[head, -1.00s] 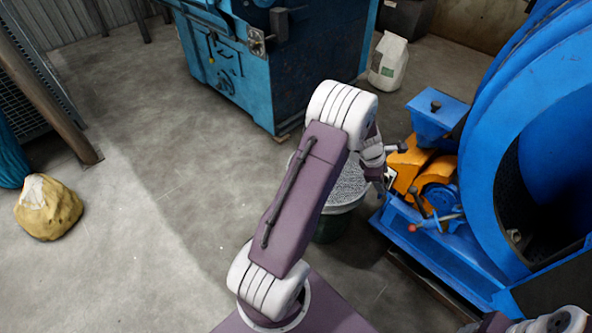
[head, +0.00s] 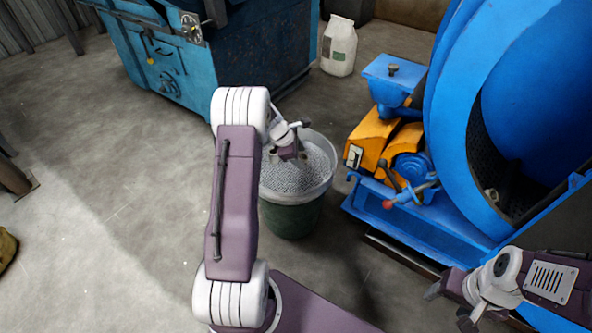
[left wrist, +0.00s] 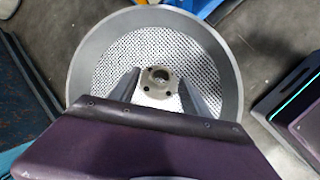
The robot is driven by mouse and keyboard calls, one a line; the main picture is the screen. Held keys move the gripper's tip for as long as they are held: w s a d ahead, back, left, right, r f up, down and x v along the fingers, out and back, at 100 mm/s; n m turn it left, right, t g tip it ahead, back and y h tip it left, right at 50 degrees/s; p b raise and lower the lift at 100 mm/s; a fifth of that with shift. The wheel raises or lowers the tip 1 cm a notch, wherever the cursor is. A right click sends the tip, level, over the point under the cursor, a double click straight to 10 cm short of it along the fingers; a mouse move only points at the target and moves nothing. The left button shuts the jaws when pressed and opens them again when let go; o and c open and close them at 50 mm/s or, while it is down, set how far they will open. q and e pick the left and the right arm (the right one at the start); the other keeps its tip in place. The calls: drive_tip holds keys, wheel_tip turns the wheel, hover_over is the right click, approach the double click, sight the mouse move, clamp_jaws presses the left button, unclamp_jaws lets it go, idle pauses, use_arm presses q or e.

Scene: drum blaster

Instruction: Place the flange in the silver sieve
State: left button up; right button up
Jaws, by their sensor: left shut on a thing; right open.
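The silver sieve (head: 322,178) is a round, perforated bowl with a grey rim, sitting on a dark green bucket. It fills much of the left wrist view (left wrist: 84,65). My left gripper (head: 292,156) is over the sieve, pointing down within its rim as seen from the head. In the left wrist view its fingers are shut on the flange (left wrist: 160,77), a small grey-beige metal piece with a centre hole and smaller holes. The flange appears over the mesh; its height above it is hard to tell. My right gripper (head: 449,308) is open and empty at the lower right.
A large blue drum machine (head: 450,120) with an orange motor part (head: 372,138) stands right of the sieve. A small pale object (head: 491,195) lies at the drum opening. A teal machine (head: 240,50) and white bag (head: 339,46) are behind.

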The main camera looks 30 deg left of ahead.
use_arm(q)
drive_tip(key=shift+a+f, duration=0.35)
drive_tip(key=shift+a, duration=0.35)
wheel_tip(320, 180, down, 4)
drive_tip(key=b, duration=0.3)
drive_tip(key=shift+f+b, duration=0.2)
drive_tip(key=shift+b, duration=0.15)
drive_tip(key=shift+r, duration=0.25)
clamp_jaws()
drive_tip(key=shift+f, duration=0.2)
drive_tip(key=o, duration=1.6)
unclamp_jaws()
drive_tip(key=shift+o, duration=0.2)
